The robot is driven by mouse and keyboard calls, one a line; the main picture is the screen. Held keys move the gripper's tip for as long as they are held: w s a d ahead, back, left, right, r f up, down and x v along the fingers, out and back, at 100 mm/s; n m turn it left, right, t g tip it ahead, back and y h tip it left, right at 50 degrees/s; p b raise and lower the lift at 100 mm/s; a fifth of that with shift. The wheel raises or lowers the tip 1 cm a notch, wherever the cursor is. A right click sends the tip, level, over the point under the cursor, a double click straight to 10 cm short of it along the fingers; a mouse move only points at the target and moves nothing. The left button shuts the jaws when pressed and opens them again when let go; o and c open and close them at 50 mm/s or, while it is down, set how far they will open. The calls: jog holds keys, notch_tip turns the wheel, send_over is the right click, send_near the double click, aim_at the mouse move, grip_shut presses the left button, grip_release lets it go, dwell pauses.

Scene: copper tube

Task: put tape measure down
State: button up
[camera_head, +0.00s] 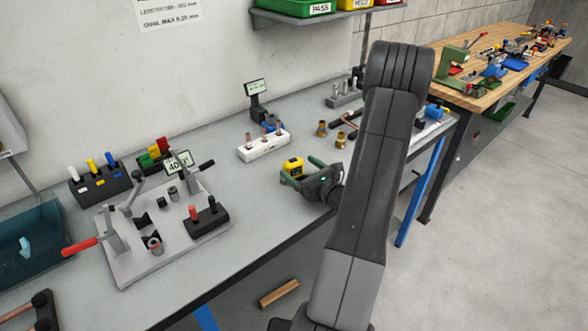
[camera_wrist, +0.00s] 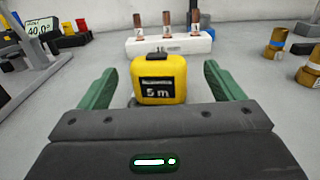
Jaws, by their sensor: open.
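The yellow tape measure (camera_head: 293,167) with a black top button and a "5 m" label stands upright on the grey bench. In the wrist view, the tape measure (camera_wrist: 159,80) sits between the two green fingers of my gripper (camera_wrist: 165,85). A gap shows on each side of it, so the fingers are open and apart from it. In the head view my gripper (camera_head: 302,171) is low over the bench, its fingers on either side of the tape measure. The lower part of the tape measure is hidden by the gripper body in the wrist view.
A white block (camera_head: 264,146) with copper pieces stands behind the tape measure. A bending fixture plate (camera_head: 165,236) with a red-handled lever is at left. The bench's front edge is close; bare bench lies left of my gripper.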

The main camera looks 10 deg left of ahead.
aim_at(291, 161)
jog(key=shift+f+p+x, duration=0.1)
jog(key=shift+p+x, duration=0.45)
jog(key=shift+x, duration=0.75)
jog(key=shift+f+p+x, duration=0.15)
jog(key=shift+p+x, duration=0.35)
jog(key=shift+x, duration=0.8)
jog(key=c, duration=1.3)
jog(key=shift+o, duration=0.2)
jog(key=shift+r, duration=0.1)
jog(key=shift+d+r+b, duration=0.1)
jog(key=shift+r+b, duration=0.55)
jog(key=shift+r, duration=4.25)
